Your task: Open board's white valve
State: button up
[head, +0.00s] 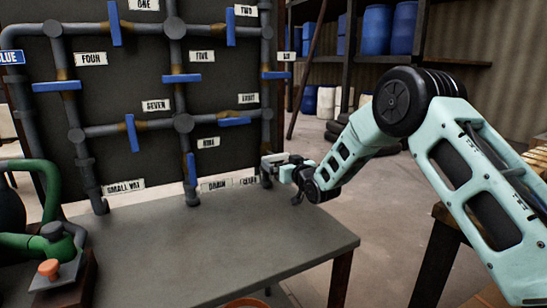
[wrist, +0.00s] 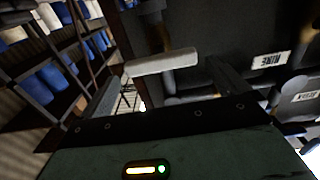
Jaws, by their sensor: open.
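The board (head: 130,100) stands behind the table and carries grey pipes with several numbered valves. A white valve handle (wrist: 162,63) shows in the wrist view, roughly level and slightly tilted, in front of my gripper (wrist: 168,82). My gripper's jaws are open, with one finger to either side of the handle; I cannot tell whether they touch it. In the head view my gripper (head: 279,170) is at the board's lower right edge, by the pipe's lower end. A pale piece shows at its tip there, too small to make out clearly.
Several blue valve handles (head: 182,78) sit on the other pipes. The grey table (head: 215,250) is mostly bare, with a green pipe device (head: 45,235) and an orange knob (head: 48,268) at left. Shelves with blue barrels (head: 376,30) stand behind.

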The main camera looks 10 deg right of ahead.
aim_at(277, 158)
jog(key=shift+x, duration=3.35)
jog(key=c, duration=0.7)
